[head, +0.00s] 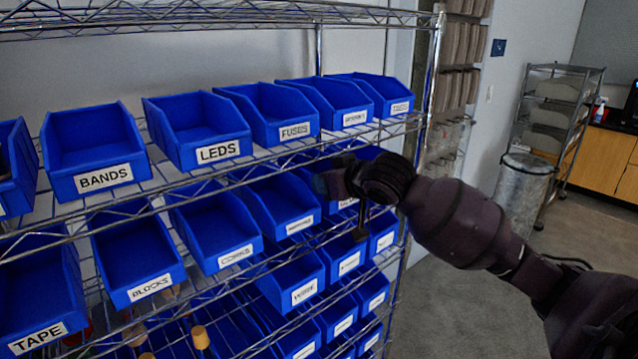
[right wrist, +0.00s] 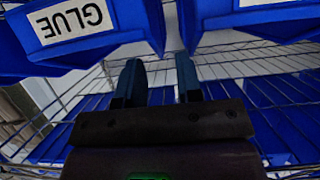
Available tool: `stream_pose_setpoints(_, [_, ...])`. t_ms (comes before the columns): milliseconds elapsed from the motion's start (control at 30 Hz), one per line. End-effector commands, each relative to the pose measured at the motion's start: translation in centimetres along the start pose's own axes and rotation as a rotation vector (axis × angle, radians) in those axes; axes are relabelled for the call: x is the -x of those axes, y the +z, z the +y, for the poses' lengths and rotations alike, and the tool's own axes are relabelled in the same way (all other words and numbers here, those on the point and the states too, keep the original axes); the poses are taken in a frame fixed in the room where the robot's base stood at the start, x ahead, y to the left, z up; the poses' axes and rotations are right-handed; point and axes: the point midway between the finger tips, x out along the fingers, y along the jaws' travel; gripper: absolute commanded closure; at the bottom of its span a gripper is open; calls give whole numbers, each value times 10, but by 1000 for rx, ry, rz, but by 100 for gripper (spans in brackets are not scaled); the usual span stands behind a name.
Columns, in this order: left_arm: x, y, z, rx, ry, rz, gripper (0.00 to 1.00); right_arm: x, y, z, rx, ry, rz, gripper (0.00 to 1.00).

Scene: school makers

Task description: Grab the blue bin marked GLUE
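The blue bin marked GLUE (right wrist: 125,22) is at the upper left of the right wrist view, with its label upside down there. In the head view I cannot pick out the word GLUE; several labels near my arm are too small or covered. My right gripper (head: 335,183) is among the middle-row bins in the head view. In the right wrist view, the two fingers of my right gripper (right wrist: 159,78) are apart with nothing between them. They point toward the gap between the GLUE bin and a neighbouring blue bin (right wrist: 240,25). My left gripper is not in view.
Wire shelving (head: 318,55) holds several rows of blue bins, including LEDS (head: 185,110), FUSES (head: 262,100), CORKS (head: 205,215) and BLOCKS (head: 125,250). Its right-hand post (head: 432,75) stands close to my right arm. A metal trash can (head: 522,190) stands farther right, with open floor before it.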

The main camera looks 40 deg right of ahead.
Motion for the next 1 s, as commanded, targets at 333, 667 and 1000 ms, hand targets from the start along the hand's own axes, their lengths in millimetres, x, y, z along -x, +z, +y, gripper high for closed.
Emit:
stream_pose_setpoints(333, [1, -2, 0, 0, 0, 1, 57, -44, 0, 0, -2, -1, 0, 67])
stream_pose_setpoints(667, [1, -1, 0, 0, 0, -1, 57, -48, 0, 0, 1, -1, 0, 69])
stream_pose_setpoints(1000, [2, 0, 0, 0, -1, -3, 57, -48, 0, 0, 1, 0, 0, 100])
